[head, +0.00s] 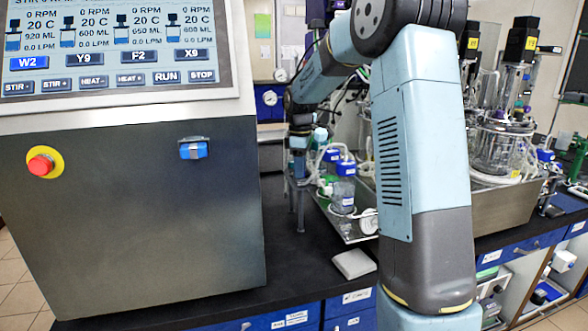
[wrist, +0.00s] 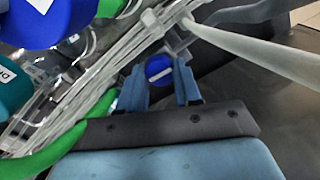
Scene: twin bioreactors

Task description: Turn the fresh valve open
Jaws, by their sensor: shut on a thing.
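My gripper (wrist: 160,82) is shut on a round blue knob (wrist: 159,68) with a pale mark on its face, one light-blue finger on each side of it. This looks like the valve's knob; no name on it can be read. In the head view my gripper (head: 298,175) points down at the back of the bench, left of the bottles. There the knob is too small and hidden to make out. The valve body under the knob is mostly hidden by the fingers and tubing.
Clear tubes (wrist: 95,75), a green tube (wrist: 85,130) and a pale tube (wrist: 265,50) run close around my gripper. A blue-capped bottle (head: 343,190) stands right of it on a metal tray (head: 345,228). The control cabinet (head: 130,220) blocks the left. Glass reactors (head: 500,150) stand right.

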